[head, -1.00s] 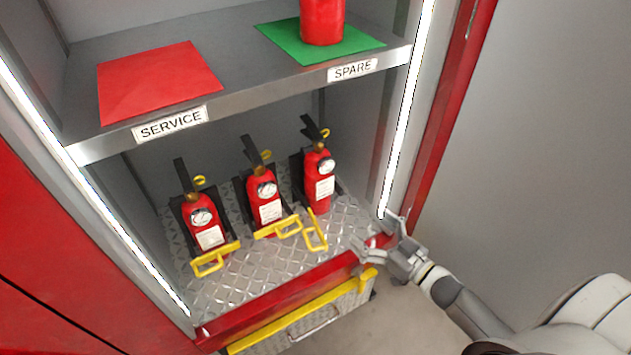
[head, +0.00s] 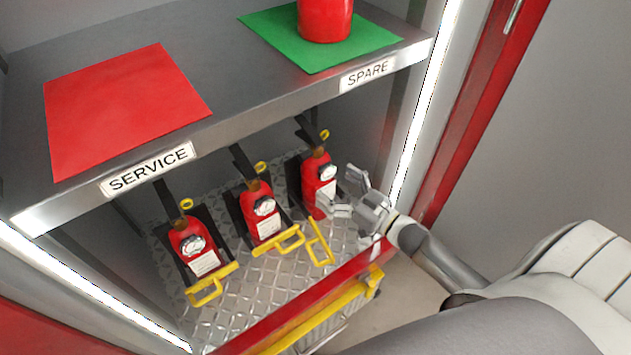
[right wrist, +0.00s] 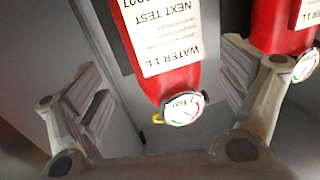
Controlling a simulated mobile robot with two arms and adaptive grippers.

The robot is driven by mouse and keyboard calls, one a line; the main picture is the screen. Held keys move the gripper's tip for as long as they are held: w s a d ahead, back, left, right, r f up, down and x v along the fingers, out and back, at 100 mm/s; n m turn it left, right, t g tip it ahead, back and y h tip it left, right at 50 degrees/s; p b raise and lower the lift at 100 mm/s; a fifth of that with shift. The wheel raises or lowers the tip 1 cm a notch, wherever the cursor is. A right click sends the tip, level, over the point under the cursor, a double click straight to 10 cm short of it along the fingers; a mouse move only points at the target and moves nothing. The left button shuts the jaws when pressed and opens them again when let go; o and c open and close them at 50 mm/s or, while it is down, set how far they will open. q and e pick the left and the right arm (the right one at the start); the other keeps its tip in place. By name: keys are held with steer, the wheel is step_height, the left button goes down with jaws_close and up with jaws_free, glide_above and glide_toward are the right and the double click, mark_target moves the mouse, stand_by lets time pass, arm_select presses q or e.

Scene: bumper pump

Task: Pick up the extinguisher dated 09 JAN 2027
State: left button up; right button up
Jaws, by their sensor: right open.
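Three red extinguishers stand upright in a row on the lower deck: left (head: 193,250), middle (head: 262,212) and right (head: 319,185). Each has a black handle, a round gauge and a white label; the dates are unreadable in the head view. My right gripper (head: 345,192) is open at the right side of the right extinguisher. In the right wrist view, that extinguisher (right wrist: 182,76) shows upside down between the spread fingers (right wrist: 170,95). Its label reads WATER 1 L and NEXT TEST, with the date cut off. My left gripper is out of view.
Yellow latches (head: 212,285) (head: 278,241) cross before the left and middle extinguishers; the right one's latch (head: 320,243) is swung aside. Above is a shelf with a red SERVICE mat (head: 120,110) and a green SPARE mat (head: 375,45) bearing a red cylinder (head: 326,20).

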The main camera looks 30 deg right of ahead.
mark_target(315, 171)
steer(key=shift+w+a, duration=0.2)
steer(key=shift+w, duration=0.55)
steer(key=x, duration=0.5)
steer(key=shift+a, duration=0.15)
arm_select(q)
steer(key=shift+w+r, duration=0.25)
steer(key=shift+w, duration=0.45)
arm_select(e)
steer(key=c, duration=0.6)
jaws_close()
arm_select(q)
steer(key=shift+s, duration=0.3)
arm_select(e)
steer(key=shift+w+r, duration=0.15)
steer(key=shift+r, duration=0.15)
